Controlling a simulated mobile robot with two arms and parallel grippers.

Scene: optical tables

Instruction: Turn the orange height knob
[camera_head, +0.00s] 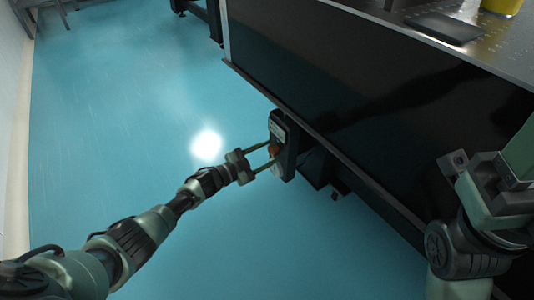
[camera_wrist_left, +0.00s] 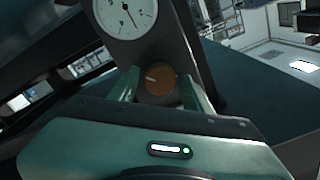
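The orange height knob (camera_wrist_left: 160,80) sits on a dark panel below a round white dial gauge (camera_wrist_left: 125,14) in the left wrist view. In the head view the knob (camera_head: 273,150) shows small on the dark control box (camera_head: 285,145) at the table's side. My left gripper (camera_head: 265,158) reaches the box with its two fingers apart, one on each side of the knob. In the left wrist view the fingers (camera_wrist_left: 160,88) flank the knob; whether they touch it is not clear. My right arm shows at the right of the head view, but its fingertips are not clearly seen.
The black optical table side (camera_head: 370,110) fills the right of the head view. A dark flat item (camera_head: 445,27) and a yellow object (camera_head: 502,5) are on its top. The blue floor (camera_head: 120,110) left of the table is open. A pale wall (camera_head: 12,130) runs along the left edge.

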